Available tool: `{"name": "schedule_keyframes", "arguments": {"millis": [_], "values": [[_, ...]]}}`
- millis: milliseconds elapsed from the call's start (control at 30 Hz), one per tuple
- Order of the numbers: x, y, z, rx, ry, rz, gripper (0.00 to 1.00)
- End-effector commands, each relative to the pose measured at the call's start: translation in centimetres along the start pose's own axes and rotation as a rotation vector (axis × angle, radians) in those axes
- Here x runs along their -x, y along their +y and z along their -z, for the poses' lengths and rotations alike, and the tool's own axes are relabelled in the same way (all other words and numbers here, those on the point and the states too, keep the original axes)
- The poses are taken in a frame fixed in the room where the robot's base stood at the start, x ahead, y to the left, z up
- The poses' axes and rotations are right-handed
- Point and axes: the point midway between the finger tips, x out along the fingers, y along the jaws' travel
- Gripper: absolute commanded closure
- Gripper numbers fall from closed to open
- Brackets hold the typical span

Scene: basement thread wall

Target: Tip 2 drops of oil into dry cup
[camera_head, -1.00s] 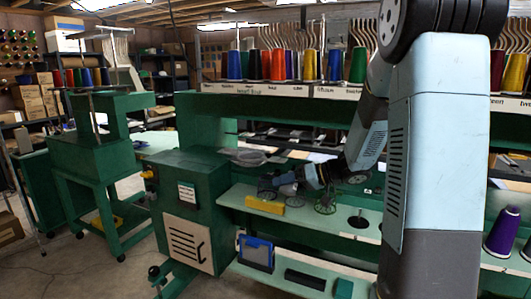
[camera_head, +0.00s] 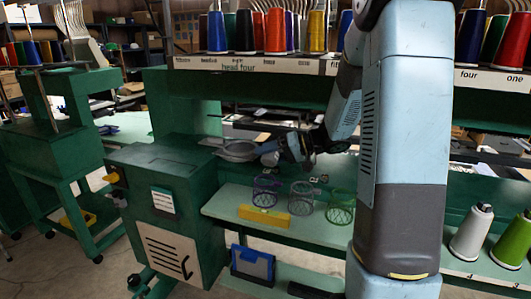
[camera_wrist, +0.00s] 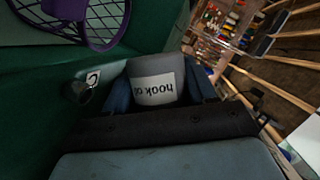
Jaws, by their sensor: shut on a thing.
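My gripper (camera_wrist: 165,88) is shut on a grey bottle (camera_wrist: 154,68) with a white label that reads "hook oi", the rest cut off; the label is upside down in the wrist view. In the head view my gripper (camera_head: 297,148) hangs above the green machine's shelf, near its left end, behind the mesh baskets. A small shiny cup-like thing (camera_wrist: 82,93) sits by a white tag marked C at left in the wrist view, apart from the bottle. I cannot tell whether it is the dry cup or what it holds. No oil drops show.
Purple (camera_head: 266,190), grey (camera_head: 301,194) and green (camera_head: 341,206) mesh baskets stand on the pale shelf (camera_head: 228,205). A yellow block (camera_head: 264,216) lies in front. Thread cones (camera_head: 275,31) line the rack above.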

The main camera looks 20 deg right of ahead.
Motion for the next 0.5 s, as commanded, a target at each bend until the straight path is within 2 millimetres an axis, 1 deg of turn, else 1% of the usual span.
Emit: {"name": "schedule_keyframes", "arguments": {"millis": [300,500], "values": [[-0.8,0.4,-1.4,-0.305,-0.057,0.128,0.75],[-1.1,0.6,-1.9,-0.451,-0.084,0.189,0.75]]}}
